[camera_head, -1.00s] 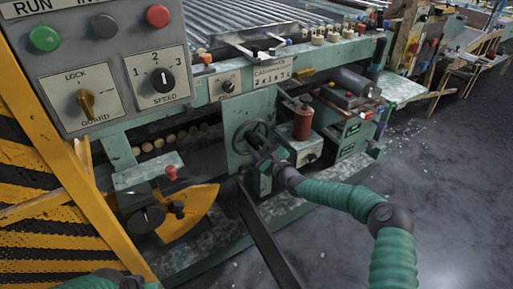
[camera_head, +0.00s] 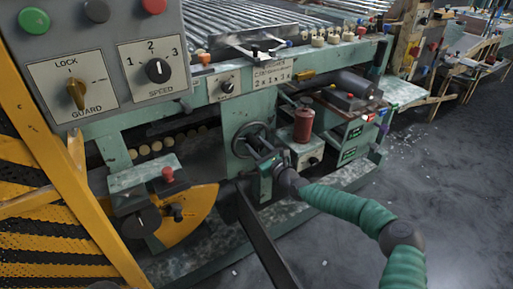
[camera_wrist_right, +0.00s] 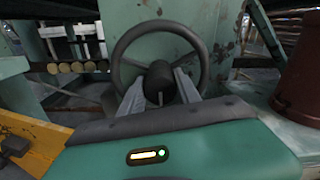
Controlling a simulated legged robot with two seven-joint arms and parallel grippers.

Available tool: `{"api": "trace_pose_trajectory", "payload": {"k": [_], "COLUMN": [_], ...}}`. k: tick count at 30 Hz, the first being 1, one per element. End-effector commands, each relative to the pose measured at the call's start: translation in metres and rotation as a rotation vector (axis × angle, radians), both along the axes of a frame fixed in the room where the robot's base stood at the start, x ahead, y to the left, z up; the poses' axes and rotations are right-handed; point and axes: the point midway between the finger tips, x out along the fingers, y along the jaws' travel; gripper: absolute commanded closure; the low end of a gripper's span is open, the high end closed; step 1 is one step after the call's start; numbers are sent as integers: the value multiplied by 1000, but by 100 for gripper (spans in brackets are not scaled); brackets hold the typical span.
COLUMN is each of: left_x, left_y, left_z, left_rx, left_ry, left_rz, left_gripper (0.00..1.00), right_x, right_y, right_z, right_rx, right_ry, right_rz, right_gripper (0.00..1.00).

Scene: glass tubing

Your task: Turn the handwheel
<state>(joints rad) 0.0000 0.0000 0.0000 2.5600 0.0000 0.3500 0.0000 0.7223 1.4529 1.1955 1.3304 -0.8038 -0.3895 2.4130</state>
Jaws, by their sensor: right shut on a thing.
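The handwheel (camera_head: 247,138) is a dark round wheel with spokes, mounted on a green post of the machine. In the right wrist view the handwheel (camera_wrist_right: 118,73) faces me, with a dark hub (camera_wrist_right: 159,80) at its centre. My right gripper (camera_head: 264,156) is at the wheel, its arm coming in from the lower right. In the right wrist view my right gripper (camera_wrist_right: 159,98) has its two grey fingers on either side of the hub, shut on it. My left gripper does not show clearly in the head view.
A red cylinder (camera_head: 303,126) stands on a box right of the wheel. A control panel (camera_head: 112,62) with knobs and buttons is at the upper left, above a yellow striped guard (camera_head: 55,200). A yellow quadrant plate (camera_head: 193,213) sits lower left of the wheel.

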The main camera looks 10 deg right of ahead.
Motion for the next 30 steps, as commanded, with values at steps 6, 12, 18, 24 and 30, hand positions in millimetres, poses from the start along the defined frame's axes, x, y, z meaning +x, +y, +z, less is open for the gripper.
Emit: {"api": "trace_pose_trajectory", "payload": {"k": [6,12,18,24,30], "left_x": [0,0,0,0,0], "left_y": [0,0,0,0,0], "left_z": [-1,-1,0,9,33], "left_rx": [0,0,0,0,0], "left_ry": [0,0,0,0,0], "left_rz": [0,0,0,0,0], "left_gripper": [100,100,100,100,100], "right_x": [-2,-1,-1,-13,-62], "right_y": [0,0,1,-5,-24], "right_z": [-10,-6,-4,0,3], "right_rx": [-3,-3,-3,-2,2], "right_ry": [18,11,6,6,9], "right_rz": [3,3,3,2,0], "right_gripper": [100,39,39,39,39]}}
